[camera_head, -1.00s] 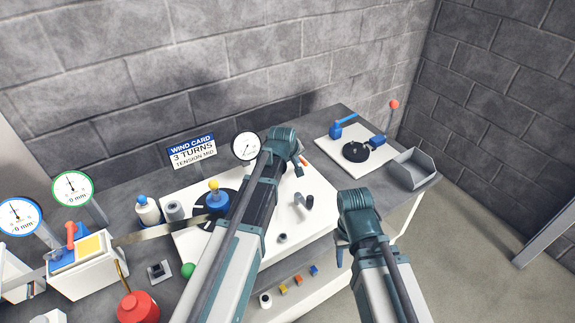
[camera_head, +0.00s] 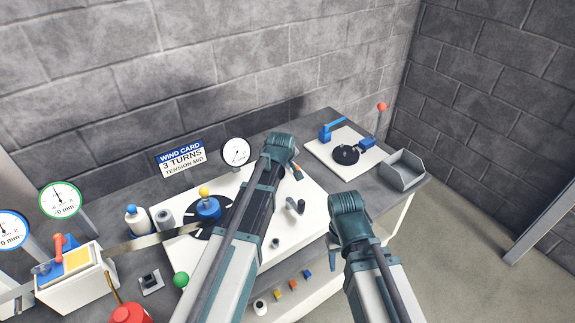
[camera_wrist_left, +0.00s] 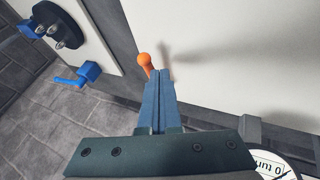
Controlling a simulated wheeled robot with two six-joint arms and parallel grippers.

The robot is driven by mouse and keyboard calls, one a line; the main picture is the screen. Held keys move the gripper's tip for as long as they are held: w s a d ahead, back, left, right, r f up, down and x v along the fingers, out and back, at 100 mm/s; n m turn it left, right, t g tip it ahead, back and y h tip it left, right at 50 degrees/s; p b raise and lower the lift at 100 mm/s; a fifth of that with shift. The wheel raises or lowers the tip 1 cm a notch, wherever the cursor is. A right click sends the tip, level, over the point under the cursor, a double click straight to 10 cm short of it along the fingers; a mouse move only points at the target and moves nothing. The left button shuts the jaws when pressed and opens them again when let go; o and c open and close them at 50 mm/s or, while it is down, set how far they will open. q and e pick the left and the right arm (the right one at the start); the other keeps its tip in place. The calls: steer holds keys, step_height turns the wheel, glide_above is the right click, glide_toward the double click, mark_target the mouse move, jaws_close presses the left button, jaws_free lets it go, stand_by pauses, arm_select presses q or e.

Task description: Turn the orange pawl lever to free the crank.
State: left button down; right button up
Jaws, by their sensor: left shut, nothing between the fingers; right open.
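The orange pawl lever (camera_head: 297,172) shows as a small orange piece on the white panel, just beyond my left gripper (camera_head: 293,164). In the left wrist view its round orange end (camera_wrist_left: 146,61) is beside the left of my shut blue fingertips (camera_wrist_left: 163,74). The fingers hold nothing. I cannot tell whether they touch the lever. A blue hub with a yellow knob (camera_head: 207,206) sits on a dark disc on the same panel; I cannot tell whether it is the crank. My right gripper (camera_head: 333,256) is open at the bench's front edge, its fingers mostly hidden.
A plate with a black disc (camera_head: 346,154) and blue handles is at the back right, beside a grey bin (camera_head: 402,170). The wind card (camera_head: 180,158) and a dial (camera_head: 236,152) stand behind the panel. Grey pegs (camera_head: 294,205) stand right of my left arm.

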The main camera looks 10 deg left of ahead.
arm_select(q)
steer(key=n+y, duration=0.1)
steer(key=w+d+n, duration=0.1)
steer(key=n, duration=0.1)
steer(key=d+n+y, duration=0.1)
steer(key=shift+w+d+n+g+y, duration=0.2)
steer(key=shift+w+n+g+y, duration=0.1)
steer(key=shift+w, duration=0.05)
steer(key=w+n+y, duration=0.1)
steer(key=d+n+g, duration=0.1)
steer(key=n, duration=0.1)
steer(key=shift+w+d+n+y, duration=0.1)
steer(key=shift+w+n+y, duration=0.2)
steer(key=shift+w+y, duration=0.1)
steer(key=shift+w+d+n+g+y, duration=0.1)
steer(key=shift+w+n+g+y, duration=0.5)
steer(key=shift+w+n, duration=0.65)
steer(key=shift+w+n+g+y, duration=0.4)
steer(key=shift+w+n+g, duration=0.35)
steer(key=shift+n, duration=0.9)
steer(key=shift+w, duration=0.15)
steer(key=shift+s+a, duration=0.3)
steer(key=shift+a, duration=0.55)
steer(key=shift+s, duration=0.1)
